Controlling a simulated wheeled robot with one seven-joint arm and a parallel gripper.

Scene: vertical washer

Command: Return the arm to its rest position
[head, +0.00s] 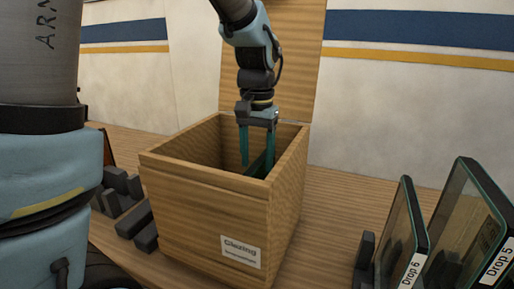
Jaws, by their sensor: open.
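My gripper (257,160) points straight down over the open wooden box, with its two teal fingers apart. The fingertips reach below the box's back rim, inside its opening. The wooden box (200,205) stands on the table and carries a white label reading "Glazing" (240,251). Its lid (300,60) stands upright behind the opening. A dark green edge (258,166) shows inside the box near the right finger; whether it touches the finger I cannot tell. The box's floor is hidden by the front wall.
Framed glass panels labelled "Drop 6" (403,235) and "Drop 5" (470,225) stand upright at the right. Dark blocks (135,215) sit left of the box. Bare wooden table (335,205) lies between the box and the panels. A striped wall (400,110) stands behind.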

